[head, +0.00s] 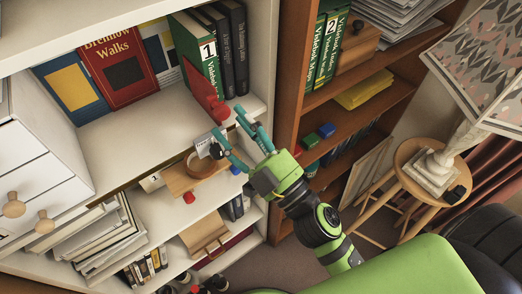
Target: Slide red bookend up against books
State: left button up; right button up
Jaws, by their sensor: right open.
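The red bookend (205,95) stands on the white shelf, to the left of a green book marked 1 (192,42) and in front of part of it. Whether the bookend touches the green book cannot be told. My right gripper (230,122) is open and empty at the shelf's front edge. Its teal fingers point toward the bookend's front end and appear apart from it. My left gripper is not in view.
A bare stretch of white shelf (140,130) lies left of the bookend. Larger books, a red one (120,65) among them, stand at the back. A white card (208,143) is near the lower finger. A brown bookcase (290,130) stands at right.

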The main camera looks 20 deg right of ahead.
jog(key=v, duration=0.7)
jog(key=shift+s, duration=0.1)
notch_tip(320, 180, down, 38)
jog(key=d+m+g+h, duration=0.35)
jog(key=g+h, duration=0.25)
jog(key=g, duration=0.3)
jog(key=s+d+f+g, duration=0.2)
jog(key=s+f+g, duration=0.1)
jog(key=s+f, duration=0.4)
jog(key=s+d+f+m+g+h, duration=0.1)
jog(key=s+f+g, duration=0.3)
jog(key=s+f, duration=0.4)
jog(key=s+d+f+g+h, duration=0.1)
jog(key=s+d+f+g, duration=0.2)
jog(key=s+f, duration=0.5)
jog(key=s+d, duration=0.1)
jog(key=s, duration=0.2)
jog(key=shift+f+m+g, duration=0.25)
jog(key=shift+m+g, duration=0.1)
jog(key=shift+g, duration=0.05)
jog(key=shift+s, duration=0.1)
